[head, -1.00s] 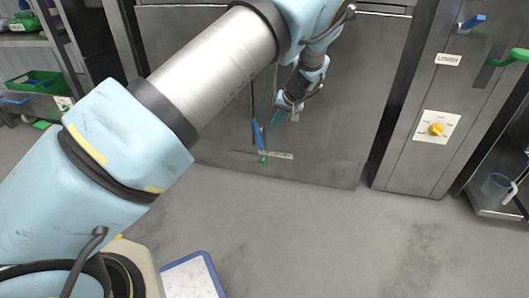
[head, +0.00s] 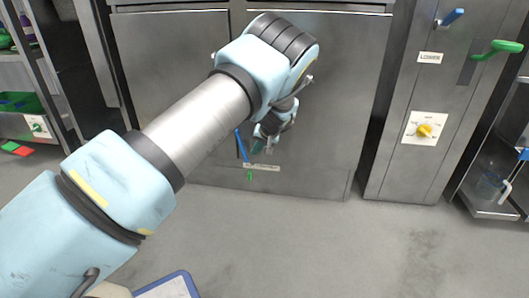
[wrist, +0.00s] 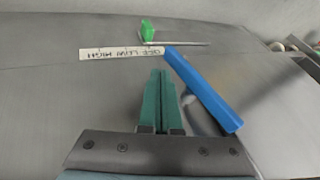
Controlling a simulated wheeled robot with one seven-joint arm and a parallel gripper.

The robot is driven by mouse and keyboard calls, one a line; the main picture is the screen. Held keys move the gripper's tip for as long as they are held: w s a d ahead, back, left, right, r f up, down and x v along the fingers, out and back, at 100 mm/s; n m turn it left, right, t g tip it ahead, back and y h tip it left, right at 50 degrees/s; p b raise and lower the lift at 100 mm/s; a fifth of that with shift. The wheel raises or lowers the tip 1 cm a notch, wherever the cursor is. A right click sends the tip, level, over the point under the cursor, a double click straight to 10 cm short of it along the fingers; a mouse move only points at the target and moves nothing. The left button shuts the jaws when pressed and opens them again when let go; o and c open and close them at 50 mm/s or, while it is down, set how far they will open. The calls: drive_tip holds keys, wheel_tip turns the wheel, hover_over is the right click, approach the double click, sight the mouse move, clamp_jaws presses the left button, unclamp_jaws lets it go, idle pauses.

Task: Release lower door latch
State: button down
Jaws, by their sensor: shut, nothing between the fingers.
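A blue lever (head: 241,147) is on the low part of the steel door (head: 315,150), beside a pale label (head: 261,167) and a small green tab (head: 249,177). In the wrist view the blue lever (wrist: 203,88) slants down to the right, the label (wrist: 120,53) is upside down, and the green tab (wrist: 147,31) is beyond it by a thin rod. My gripper (head: 262,147) is just right of the lever in the head view. Its teal fingers (wrist: 160,74) are together and empty, left of the lever and pointing toward the label. Contact with the lever cannot be told.
At right, a steel panel carries a LOWER sign (head: 430,57), a blue lever (head: 452,17), a green handle (head: 497,48) and a yellow knob (head: 425,130). A shelf with a green bin (head: 18,103) stands at left. The floor before the door is clear.

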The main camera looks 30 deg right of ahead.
sight(246, 154)
drive_tip(key=shift+w+a+f, duration=0.25)
drive_tip(key=shift+w+a, duration=0.25)
drive_tip(key=shift+a, duration=0.05)
drive_tip(key=shift+w+a+f+t+y, duration=0.25)
drive_tip(key=shift+w+a+t+y, duration=0.15)
drive_tip(key=shift+t+y, duration=0.15)
drive_tip(key=shift+a+f+p, duration=0.15)
drive_tip(key=shift+f+p, duration=0.1)
drive_tip(key=shift+p, duration=0.1)
drive_tip(key=shift+w, duration=0.1)
